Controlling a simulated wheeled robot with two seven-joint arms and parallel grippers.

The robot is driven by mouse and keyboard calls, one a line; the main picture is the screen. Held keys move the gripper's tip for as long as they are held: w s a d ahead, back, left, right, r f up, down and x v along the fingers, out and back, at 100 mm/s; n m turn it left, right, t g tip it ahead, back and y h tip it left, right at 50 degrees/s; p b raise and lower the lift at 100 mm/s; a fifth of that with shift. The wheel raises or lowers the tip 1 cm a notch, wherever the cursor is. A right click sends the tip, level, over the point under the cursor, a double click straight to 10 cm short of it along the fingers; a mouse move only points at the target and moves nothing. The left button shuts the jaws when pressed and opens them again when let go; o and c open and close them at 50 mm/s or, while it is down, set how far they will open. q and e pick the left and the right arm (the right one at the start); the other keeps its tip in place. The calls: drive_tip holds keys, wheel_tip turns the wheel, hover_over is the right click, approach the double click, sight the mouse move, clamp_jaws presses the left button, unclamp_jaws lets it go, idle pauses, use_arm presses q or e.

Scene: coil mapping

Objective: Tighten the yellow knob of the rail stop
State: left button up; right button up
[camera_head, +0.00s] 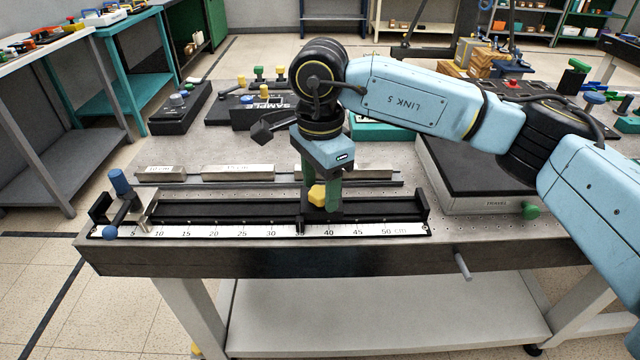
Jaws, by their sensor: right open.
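The yellow knob (317,194) shows between the fingers of my right gripper (320,196), above the black rail (220,208) on the near part of the table. The gripper points straight down from a light blue wrist, and its green fingers are open, one on each side of the knob. I cannot tell whether the fingers touch it. The rail stop under the knob is mostly hidden by the fingers; a dark pointer (300,225) shows at the scale, near 35. My left gripper is not in view.
A white centimetre scale (260,230) runs along the rail's front. A blue-knobbed clamp (119,183) stands at the rail's left end. Metal blocks (237,173) lie behind it. A black-topped box (490,185) with a green knob stands to the right. The table's front edge is close.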

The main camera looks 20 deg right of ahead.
drive_tip(key=shift+c, duration=0.2)
drive_tip(key=c, duration=0.9)
drive_tip(key=shift+m, duration=1.5)
drive_tip(key=shift+c, duration=0.2)
drive_tip(key=o, duration=1)
drive_tip(key=shift+r, duration=0.1)
